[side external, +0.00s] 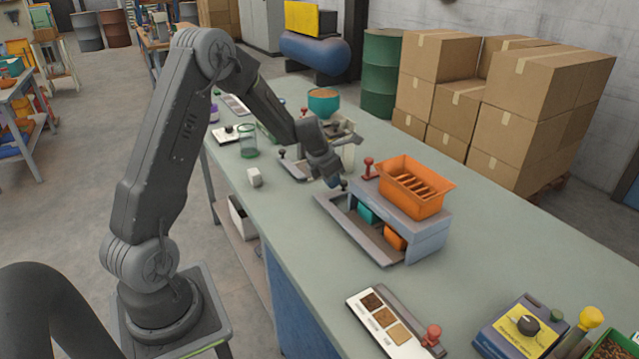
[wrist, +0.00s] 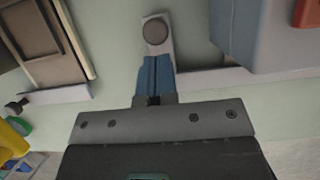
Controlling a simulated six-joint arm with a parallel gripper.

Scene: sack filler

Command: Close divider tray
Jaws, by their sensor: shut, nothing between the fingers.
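The blue-grey divider stand (side external: 428,232) carries an orange hopper (side external: 425,203) with several slats inside. A grey tray (side external: 345,222) sticks out along the stand's front at its base. Teal (side external: 366,212) and orange (side external: 394,238) pieces show under the stand. A dark round knob (wrist: 155,32) on a pale strip lies just ahead of my fingertips in the wrist view; it looks like the small dark knob (side external: 344,183) in the side view. My gripper (side external: 335,183) is low at the tray's far left end. Its blue fingers (wrist: 154,70) are shut and empty; whether they touch the knob or strip is unclear.
A red knob (side external: 368,168) stands behind the stand. Another station with a teal bowl (side external: 323,102) is farther back. A white block (side external: 254,177) and green jar (side external: 248,141) sit left. A sample plate (side external: 388,322) lies in front. Bench between is clear.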

